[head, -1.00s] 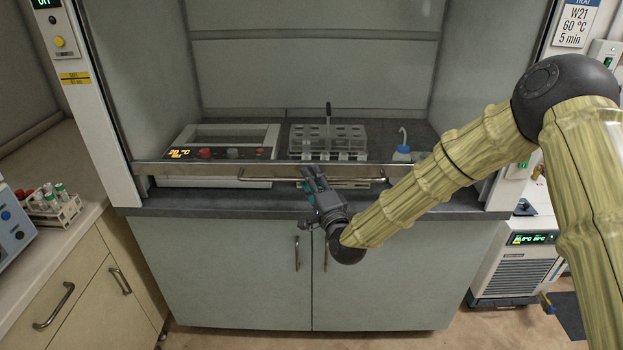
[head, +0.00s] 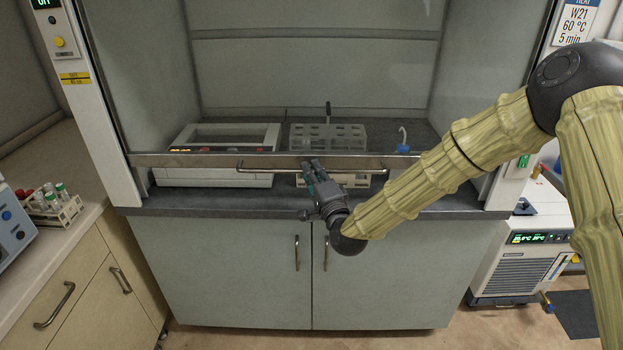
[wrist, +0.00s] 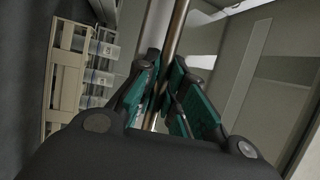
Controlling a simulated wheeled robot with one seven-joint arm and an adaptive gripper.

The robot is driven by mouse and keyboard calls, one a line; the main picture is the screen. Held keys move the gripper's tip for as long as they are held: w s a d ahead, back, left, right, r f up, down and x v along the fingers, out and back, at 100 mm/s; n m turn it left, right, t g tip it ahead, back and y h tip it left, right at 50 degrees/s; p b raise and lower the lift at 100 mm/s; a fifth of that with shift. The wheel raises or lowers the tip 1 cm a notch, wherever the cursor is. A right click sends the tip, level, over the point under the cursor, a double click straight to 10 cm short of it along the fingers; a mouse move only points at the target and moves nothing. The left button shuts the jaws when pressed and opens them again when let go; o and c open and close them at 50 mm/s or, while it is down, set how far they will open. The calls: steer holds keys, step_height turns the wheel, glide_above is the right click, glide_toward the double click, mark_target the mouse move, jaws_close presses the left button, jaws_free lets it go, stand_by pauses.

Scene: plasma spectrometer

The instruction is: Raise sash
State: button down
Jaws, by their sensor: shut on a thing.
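The fume hood's clear sash has a metal bottom rail (head: 200,160) with a long bar handle (head: 265,170) along its front. The rail stands a little above the dark worktop, leaving a low gap beneath it. My gripper (head: 311,168) is at the middle of the bar handle. In the wrist view, the fingers of my gripper (wrist: 160,95) are closed around the handle bar (wrist: 178,30), which runs between the green pads. The fingertips partly hide the bar in the head view.
Behind the sash stand a heating unit (head: 215,178), a clear tube rack (head: 345,138) and a blue-capped bottle (head: 403,149). A cabinet (head: 225,270) is below. A side bench with a small tube rack (head: 68,212) is at left, and a chiller (head: 520,260) at right.

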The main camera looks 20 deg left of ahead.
step_height(320, 180, up, 46)
steer(key=p, duration=0.5)
steer(key=shift+p, duration=0.35)
steer(key=shift+r, duration=0.1)
steer(key=c, duration=1.5)
jaws_free()
steer(key=v, duration=1.2)
steer(key=shift+d, duration=0.1)
